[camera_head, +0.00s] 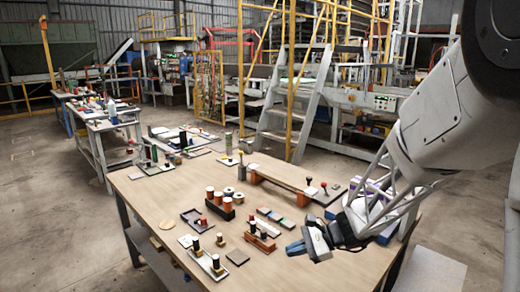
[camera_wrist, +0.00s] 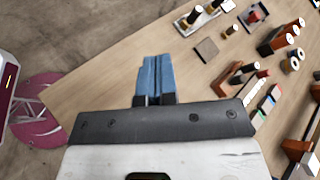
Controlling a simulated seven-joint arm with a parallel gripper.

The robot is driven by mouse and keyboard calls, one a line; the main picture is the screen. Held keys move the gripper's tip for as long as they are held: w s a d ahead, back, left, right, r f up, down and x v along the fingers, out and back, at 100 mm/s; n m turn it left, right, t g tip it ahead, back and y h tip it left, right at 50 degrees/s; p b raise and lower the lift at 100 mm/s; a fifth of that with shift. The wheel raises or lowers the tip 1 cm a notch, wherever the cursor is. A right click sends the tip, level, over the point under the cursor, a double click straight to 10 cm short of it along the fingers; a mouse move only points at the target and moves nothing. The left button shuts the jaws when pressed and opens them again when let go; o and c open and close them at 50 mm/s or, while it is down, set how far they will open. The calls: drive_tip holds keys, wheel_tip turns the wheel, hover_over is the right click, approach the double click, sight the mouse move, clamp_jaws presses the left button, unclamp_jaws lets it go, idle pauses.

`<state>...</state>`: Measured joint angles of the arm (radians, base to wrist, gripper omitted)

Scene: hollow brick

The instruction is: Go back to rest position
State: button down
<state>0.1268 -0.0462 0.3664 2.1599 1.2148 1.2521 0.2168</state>
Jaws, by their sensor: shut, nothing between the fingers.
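My gripper (camera_head: 294,248) is over the near right part of the wooden table (camera_head: 285,273) in the head view. Its blue fingers point left and are shut with nothing between them. In the wrist view the blue fingertips (camera_wrist: 156,62) lie side by side above bare tabletop. The height of the fingers above the table is hard to tell. My arm comes in from the upper right.
A small dark square plate (camera_head: 237,258) and a tray with pegs (camera_head: 206,262) lie left of my gripper. A wooden block with pegs (camera_head: 261,241) stands close by. A raised plank (camera_head: 280,171) is farther back. A purple-and-white item (camera_head: 370,190) is behind my wrist.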

drive_tip(key=s+d+r+n+h, duration=0.3)
drive_tip(key=s+n+h, duration=0.1)
drive_tip(key=s, duration=0.5)
drive_tip(key=s+d+r+n+t+h, duration=0.1)
drive_tip(key=s+d+r+n+h, duration=0.2)
drive_tip(key=s, duration=0.6)
drive_tip(key=s+d+r+n+t+h, duration=0.1)
drive_tip(key=s+d+r+n+h, duration=0.2)
drive_tip(key=s+r+n+h, duration=0.2)
drive_tip(key=s, duration=0.3)
drive_tip(key=shift+s+r+n+h, duration=0.25)
drive_tip(key=shift+s+n+h, duration=0.15)
